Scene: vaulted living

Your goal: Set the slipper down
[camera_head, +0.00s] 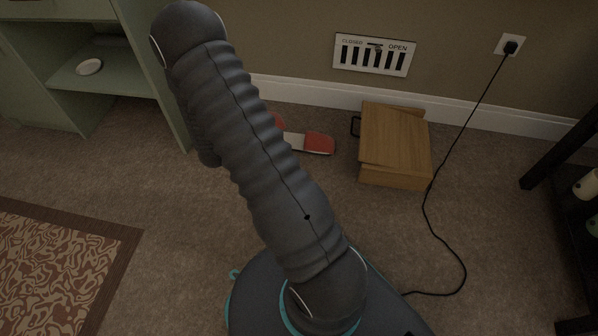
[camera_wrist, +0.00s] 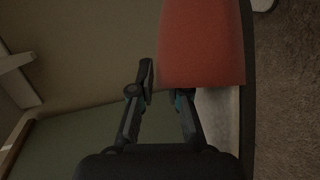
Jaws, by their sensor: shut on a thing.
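A slipper with a red upper (camera_wrist: 201,42), pale insole and dark sole edge fills the upper right of the wrist view. My gripper (camera_wrist: 161,85) is shut on the near edge of its red part, one finger outside and the other partly hidden by the red upper. In the head view, a red and white slipper (camera_head: 319,143) shows near the wall, partly behind my arm. A second red patch shows beside my arm. My gripper is hidden there. I cannot tell whether the held slipper touches the carpet.
A wooden box (camera_head: 395,144) with a dark handle stands right of the slipper. A black cord (camera_head: 427,205) runs from the wall outlet across the carpet. A green shelf unit (camera_head: 110,75) stands at left, a patterned rug (camera_head: 50,265) before it. Carpet between is clear.

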